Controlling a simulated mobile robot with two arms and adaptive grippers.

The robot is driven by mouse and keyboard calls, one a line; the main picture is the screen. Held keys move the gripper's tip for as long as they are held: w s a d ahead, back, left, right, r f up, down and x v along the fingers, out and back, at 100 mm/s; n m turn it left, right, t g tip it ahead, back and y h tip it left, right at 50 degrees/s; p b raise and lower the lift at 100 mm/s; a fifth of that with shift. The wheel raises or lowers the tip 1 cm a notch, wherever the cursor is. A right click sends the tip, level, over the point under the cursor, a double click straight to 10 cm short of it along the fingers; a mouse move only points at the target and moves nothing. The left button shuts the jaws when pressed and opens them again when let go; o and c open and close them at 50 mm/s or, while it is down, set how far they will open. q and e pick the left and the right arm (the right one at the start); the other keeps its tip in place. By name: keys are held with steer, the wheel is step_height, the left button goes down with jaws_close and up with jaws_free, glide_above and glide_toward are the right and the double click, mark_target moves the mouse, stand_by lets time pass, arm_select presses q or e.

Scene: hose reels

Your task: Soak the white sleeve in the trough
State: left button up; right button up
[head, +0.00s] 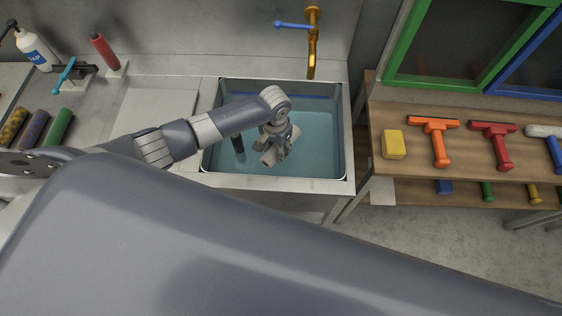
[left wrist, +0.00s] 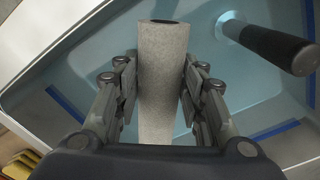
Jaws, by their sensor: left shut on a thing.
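The white sleeve (left wrist: 163,75) is a pale grey-white, speckled roll with a dark hollow end, seen in the left wrist view. My left gripper (left wrist: 160,90) is shut on it, with one finger on each side. In the head view my left gripper (head: 272,150) reaches over the trough (head: 320,182), a steel basin with blue-green water (head: 315,145). The sleeve is mostly hidden by the gripper there. I cannot tell how far it is in the water. My right gripper is not in view.
A dark post (head: 238,145) stands in the trough beside the gripper; it also shows in the wrist view (left wrist: 268,44). A brass tap (head: 312,50) hangs behind. A yellow sponge (head: 394,144) and squeegees (head: 438,142) lie on the right bench. Colored rolls (head: 59,127) lie left.

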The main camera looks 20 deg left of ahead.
mark_target(276, 148)
arm_select(q)
steer(key=shift+r, duration=2.8)
